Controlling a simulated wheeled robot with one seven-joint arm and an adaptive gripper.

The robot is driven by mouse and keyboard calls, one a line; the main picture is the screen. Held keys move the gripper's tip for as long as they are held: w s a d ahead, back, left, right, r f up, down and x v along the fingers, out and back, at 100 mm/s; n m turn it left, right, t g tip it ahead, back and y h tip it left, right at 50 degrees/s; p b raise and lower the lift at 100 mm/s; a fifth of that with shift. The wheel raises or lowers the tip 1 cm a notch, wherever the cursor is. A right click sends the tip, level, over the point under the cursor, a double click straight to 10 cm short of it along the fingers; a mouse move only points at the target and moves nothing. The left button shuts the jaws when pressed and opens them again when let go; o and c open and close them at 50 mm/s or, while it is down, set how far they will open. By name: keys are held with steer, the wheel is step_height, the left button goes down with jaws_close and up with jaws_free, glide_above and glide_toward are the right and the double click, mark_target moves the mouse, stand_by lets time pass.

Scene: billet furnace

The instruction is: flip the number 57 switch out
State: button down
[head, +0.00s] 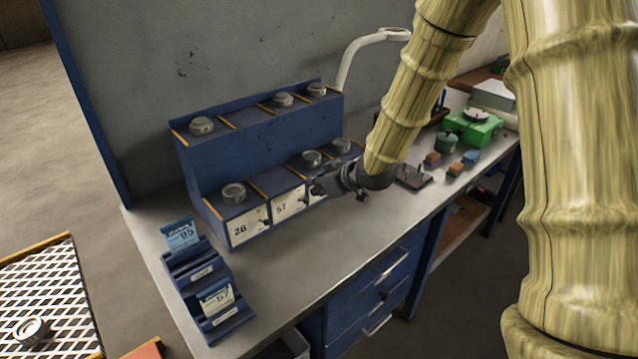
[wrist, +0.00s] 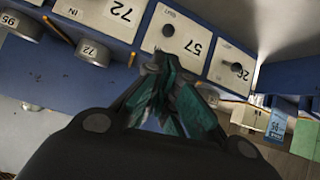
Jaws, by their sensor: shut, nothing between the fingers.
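The number 57 plate (head: 288,207) is white and sits on the lower front of the blue rack, between the 26 plate (head: 245,227) and a plate mostly hidden by my gripper. In the wrist view the 57 plate (wrist: 196,44) appears upside down, with a dark round switch base (wrist: 168,31) on it. The switch's lever position is unclear. My gripper (head: 317,188) is in front of the rack, close to the right end of the 57 plate. In the wrist view my gripper (wrist: 157,62) has its fingers together and empty, with tips at the plate's lower edge. Contact cannot be told.
The blue rack (head: 255,150) holds several grey round parts. A card holder (head: 205,285) with a blue 95 card (head: 182,236) and a white 57 card (head: 217,300) stands front left. Green equipment (head: 473,127) and small blocks lie right. The bench front (head: 300,285) is clear.

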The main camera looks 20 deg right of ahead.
mark_target(296, 192)
steer(key=shift+p+x, duration=0.85)
steer(key=shift+x, duration=2.75)
steer(key=shift+f+b, duration=0.1)
steer(key=shift+b, duration=0.35)
steer(key=shift+s, duration=0.1)
